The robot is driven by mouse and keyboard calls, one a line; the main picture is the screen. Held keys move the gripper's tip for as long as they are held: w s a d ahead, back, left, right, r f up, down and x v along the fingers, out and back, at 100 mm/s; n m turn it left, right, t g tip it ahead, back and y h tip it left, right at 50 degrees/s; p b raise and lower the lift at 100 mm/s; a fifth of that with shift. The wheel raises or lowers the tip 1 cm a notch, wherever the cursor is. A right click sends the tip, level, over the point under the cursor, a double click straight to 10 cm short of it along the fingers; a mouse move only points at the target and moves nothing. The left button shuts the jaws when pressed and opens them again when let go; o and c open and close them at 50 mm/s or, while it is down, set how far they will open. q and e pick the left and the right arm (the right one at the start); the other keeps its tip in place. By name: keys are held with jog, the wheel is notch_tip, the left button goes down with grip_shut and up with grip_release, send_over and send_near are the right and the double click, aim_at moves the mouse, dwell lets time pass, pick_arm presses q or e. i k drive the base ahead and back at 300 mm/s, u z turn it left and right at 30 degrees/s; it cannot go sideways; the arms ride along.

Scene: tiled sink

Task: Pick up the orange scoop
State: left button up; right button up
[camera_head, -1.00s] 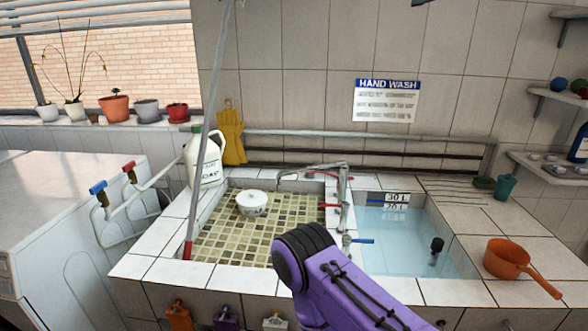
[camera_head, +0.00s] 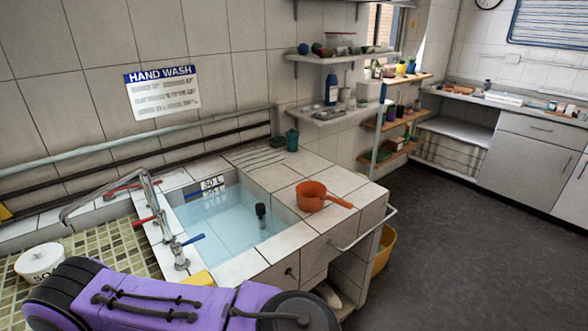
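The orange scoop (camera_head: 311,197) rests on the tiled counter, just right of the water-filled basin (camera_head: 228,228). Its bowl is on the left and its handle points right, towards the counter's outer edge. A purple arm of mine crosses the bottom left of the view, in front of the sink and well apart from the scoop. Neither gripper shows in the view. Nothing is touching the scoop.
A dark plug (camera_head: 261,212) stands up in the basin near the scoop. Taps (camera_head: 165,222) stand at the basin's left. A rail (camera_head: 366,229) and a yellow bucket (camera_head: 384,250) are at the right; the floor beyond is open.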

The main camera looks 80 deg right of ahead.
aim_at(311, 196)
jog(key=u, duration=2.6)
jog(key=i, duration=1.8)
jog(key=z, duration=4.9)
jog(key=k, duration=0.25)
jog(key=z, duration=0.8)
jog(key=i, duration=1.65)
jog(key=u, duration=0.05)
